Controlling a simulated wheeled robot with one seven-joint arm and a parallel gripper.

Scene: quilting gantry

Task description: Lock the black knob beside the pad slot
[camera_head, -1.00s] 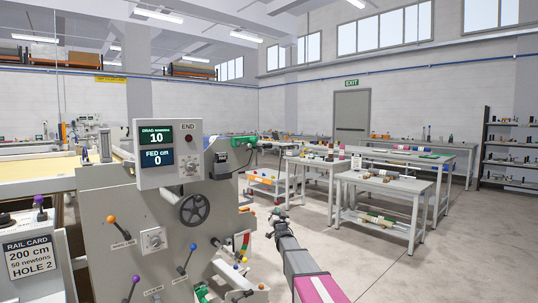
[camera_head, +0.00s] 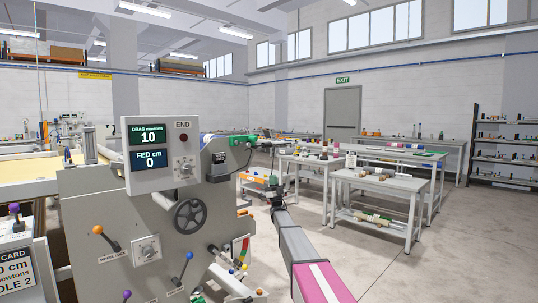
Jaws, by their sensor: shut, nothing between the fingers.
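A grey machine (camera_head: 130,215) stands at the left with a display panel (camera_head: 160,154) reading DRAG newtons 10 and FED cm 0. A black block (camera_head: 219,165) with a small label sits at the machine's upper right edge, beside a green part (camera_head: 243,141). A small dark shape on this block (camera_head: 219,157) may be the black knob; it is too small to tell, as is the pad slot. My gripper (camera_head: 275,188) is small in view, at the end of my arm, to the right of the block and apart from it. It is shut and empty.
A black handwheel (camera_head: 190,215), an orange-tipped lever (camera_head: 98,230) and a blue-tipped lever (camera_head: 188,256) stick out from the machine's front. Worktables (camera_head: 375,183) with rolls and small items stand behind at the right. The floor (camera_head: 420,270) at the front right is clear.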

